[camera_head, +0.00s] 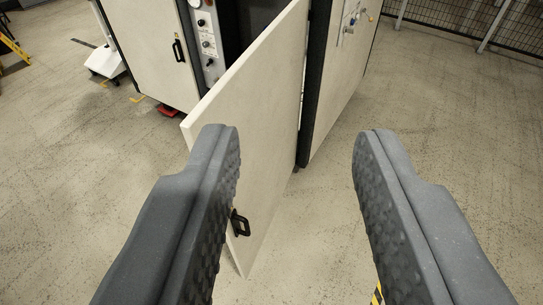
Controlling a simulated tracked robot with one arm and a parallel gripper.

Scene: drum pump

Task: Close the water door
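A cream door (262,120) stands swung open from the cabinet, its free edge toward me at the lower left. A black handle (239,223) sits low on the door, just right of my left finger. My gripper (291,165) is open, with its two dark grey padded fingers wide apart. The left finger overlaps the door's near edge in the picture; I cannot tell whether it touches. The right finger is over bare floor, clear of the door. Nothing is held between the fingers.
The cabinet (152,45) behind has another cream panel with a black handle (178,50) and a gauge panel (207,42). A side panel with fittings (343,70) stands right of the door. A white wheeled stand (105,60) is at upper left. A mesh fence (475,22) runs at upper right. Floor is clear right.

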